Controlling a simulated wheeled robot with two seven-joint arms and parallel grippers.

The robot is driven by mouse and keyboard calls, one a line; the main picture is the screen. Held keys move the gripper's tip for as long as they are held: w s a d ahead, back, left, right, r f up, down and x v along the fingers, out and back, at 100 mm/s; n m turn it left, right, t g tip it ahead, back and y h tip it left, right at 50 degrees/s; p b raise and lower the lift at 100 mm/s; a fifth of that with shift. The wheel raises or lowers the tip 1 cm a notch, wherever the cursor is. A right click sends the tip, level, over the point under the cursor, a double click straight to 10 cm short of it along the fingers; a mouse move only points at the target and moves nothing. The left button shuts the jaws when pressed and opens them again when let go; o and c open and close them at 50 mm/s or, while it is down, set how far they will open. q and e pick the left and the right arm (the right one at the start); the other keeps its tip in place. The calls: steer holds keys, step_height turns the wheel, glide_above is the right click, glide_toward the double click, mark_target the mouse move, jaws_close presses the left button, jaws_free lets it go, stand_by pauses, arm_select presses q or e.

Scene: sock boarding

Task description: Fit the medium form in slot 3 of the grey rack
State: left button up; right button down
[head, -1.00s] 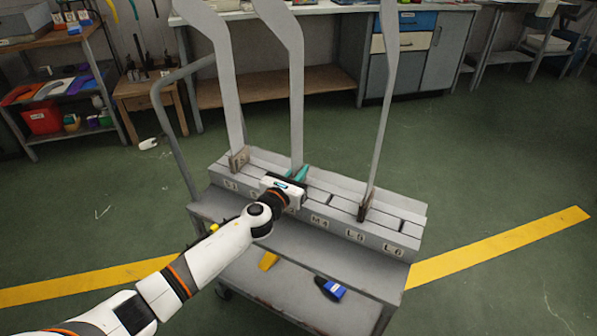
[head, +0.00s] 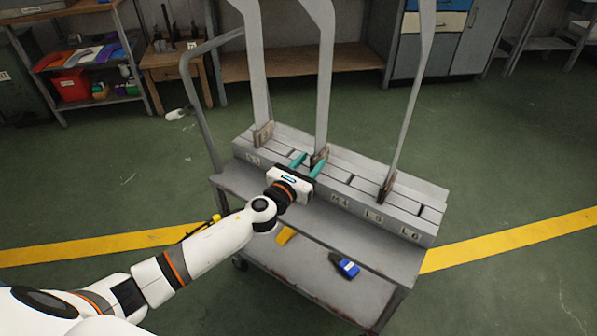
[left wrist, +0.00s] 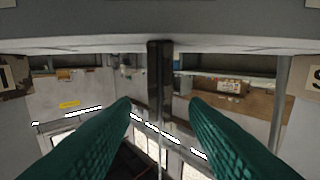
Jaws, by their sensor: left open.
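The middle form (head: 325,80), a tall flat grey board with a dark foot, stands upright at the grey rack (head: 425,232), its top cut off by the picture edge. Its foot lines up with the spot between S1 and M4, but my gripper hides the label, and how deep it sits cannot be told. My left gripper (head: 310,160) is open, with teal fingers apart on either side of the foot. In the left wrist view the fingers (left wrist: 160,108) stand clear of a dark upright strip (left wrist: 160,75) between them. My right gripper is not in view.
Another grey form (head: 254,75) stands near S1 and a third (head: 412,110) near L5. The rack sits on a grey cart (head: 300,268) with a curved handle. A blue item (head: 344,265) and a yellow item (head: 285,235) lie on its lower shelf. Benches stand behind.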

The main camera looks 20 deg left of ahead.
arm_select(q)
steer(key=s, duration=0.3)
steer(key=s+a, duration=0.1)
steer(key=s, duration=0.1)
steer(key=shift+s+a, duration=0.1)
steer(key=shift+s, duration=0.3)
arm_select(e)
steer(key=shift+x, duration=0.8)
